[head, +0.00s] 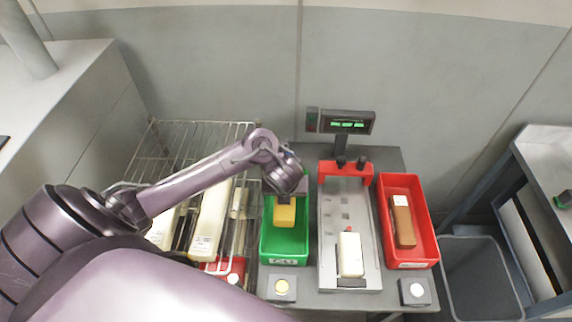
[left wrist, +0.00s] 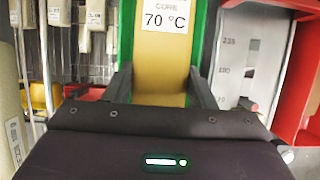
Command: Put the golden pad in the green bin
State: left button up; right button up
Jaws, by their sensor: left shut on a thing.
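The golden pad (head: 285,216) shows in the head view below my left gripper (head: 285,196), within the outline of the green bin (head: 284,262). I cannot tell whether the pad touches the bin's floor. In the left wrist view, my left gripper (left wrist: 160,88) is shut on the golden pad (left wrist: 160,58), which carries a white label reading "CURE 70 °C". Green bin walls (left wrist: 203,40) show on both sides of the pad there. My right gripper is in neither view.
Right of the green bin stands a grey fixture (head: 332,262) with a red top and a white block (head: 350,253). Beyond it, a red bin (head: 424,220) holds a brown block (head: 403,222). A wire rack (head: 175,130) with pale blocks stands left. A display (head: 347,122) rises behind.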

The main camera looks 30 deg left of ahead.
aim_at(285, 206)
pick_arm(q)
jog(key=shift+f+b, duration=4.25)
jog(key=shift+f, duration=0.75)
jog(key=o, duration=1.1)
jog(key=p+v, duration=0.5)
jog(key=v, duration=0.3)
jog(key=shift+w, duration=0.1)
jog(key=shift+f, duration=0.15)
